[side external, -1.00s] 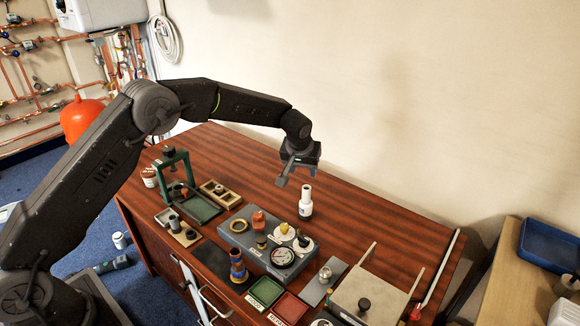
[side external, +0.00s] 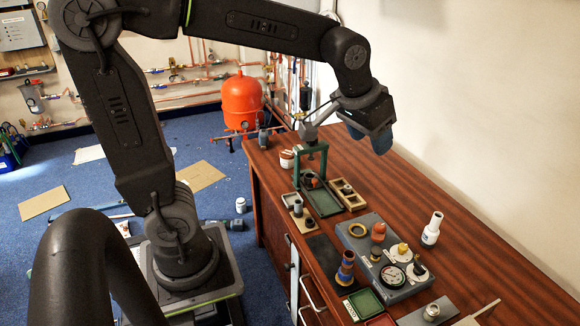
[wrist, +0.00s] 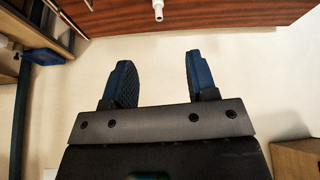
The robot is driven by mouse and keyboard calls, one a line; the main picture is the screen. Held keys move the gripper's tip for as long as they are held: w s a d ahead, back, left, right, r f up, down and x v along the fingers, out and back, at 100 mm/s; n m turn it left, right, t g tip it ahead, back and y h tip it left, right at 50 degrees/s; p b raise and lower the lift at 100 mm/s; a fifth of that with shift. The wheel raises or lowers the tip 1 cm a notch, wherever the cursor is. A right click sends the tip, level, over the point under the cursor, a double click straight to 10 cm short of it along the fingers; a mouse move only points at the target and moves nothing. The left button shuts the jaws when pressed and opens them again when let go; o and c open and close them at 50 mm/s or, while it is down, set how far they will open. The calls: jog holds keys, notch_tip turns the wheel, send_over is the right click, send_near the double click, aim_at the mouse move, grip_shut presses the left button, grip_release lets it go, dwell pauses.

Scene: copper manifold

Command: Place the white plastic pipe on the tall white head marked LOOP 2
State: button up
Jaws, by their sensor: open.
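A tall white piece (side external: 432,228) stands upright on the table behind the grey block, with a narrow upper tube and a wider base bearing a small dark mark. I cannot read the mark, nor tell whether the piece is the pipe, the LOOP 2 head or both together. It seems to show at the top of the wrist view (wrist: 158,10). My gripper (side external: 380,140) is raised over the far part of the table, left of the white piece and apart from it. In the wrist view its two blue fingers (wrist: 157,65) are spread with nothing between them.
The grey block (side external: 357,238) carries a gauge (side external: 392,276) and several coloured fittings. A green stand (side external: 311,165), a green tray (side external: 324,203) and a wooden tray (side external: 348,197) stand left. A coloured cylinder (side external: 345,268) stands in front. The right rear tabletop is mostly clear.

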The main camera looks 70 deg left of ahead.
jog(key=s+f+m, duration=0.1)
jog(key=s+f, duration=0.1)
jog(key=s, duration=1.3)
jog(key=shift+s+d+f+m+h, duration=0.25)
jog(key=shift+s+f+m+h, duration=0.05)
jog(key=shift+s+f, duration=0.1)
